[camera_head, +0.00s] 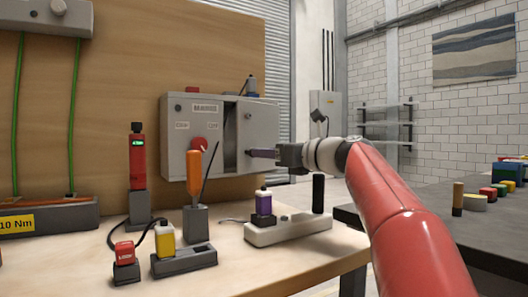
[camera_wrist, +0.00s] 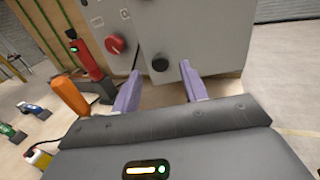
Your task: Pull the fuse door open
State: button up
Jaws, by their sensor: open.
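The grey fuse cabinet (camera_head: 182,150) stands against the wooden board. Its right-hand door (camera_head: 256,122) appears ajar, with a dark gap along its left side in the head view. In the wrist view my gripper (camera_wrist: 159,88) is open, fingers apart. A round black knob (camera_wrist: 160,63) on the grey door (camera_wrist: 200,35) shows between and just beyond the fingertips.
A red rotary switch (camera_wrist: 115,44) sits left of the knob. An orange-handled tool (camera_head: 194,165) stands in a holder before the cabinet, a red tool (camera_head: 137,160) further left. A purple-and-white bottle (camera_head: 263,201) stands on a pale base below my gripper. Free space lies right of the cabinet.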

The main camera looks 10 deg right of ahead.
jog(key=x, duration=0.3)
jog(key=shift+w+a, duration=0.25)
jog(key=shift+w, duration=0.05)
grip_shut()
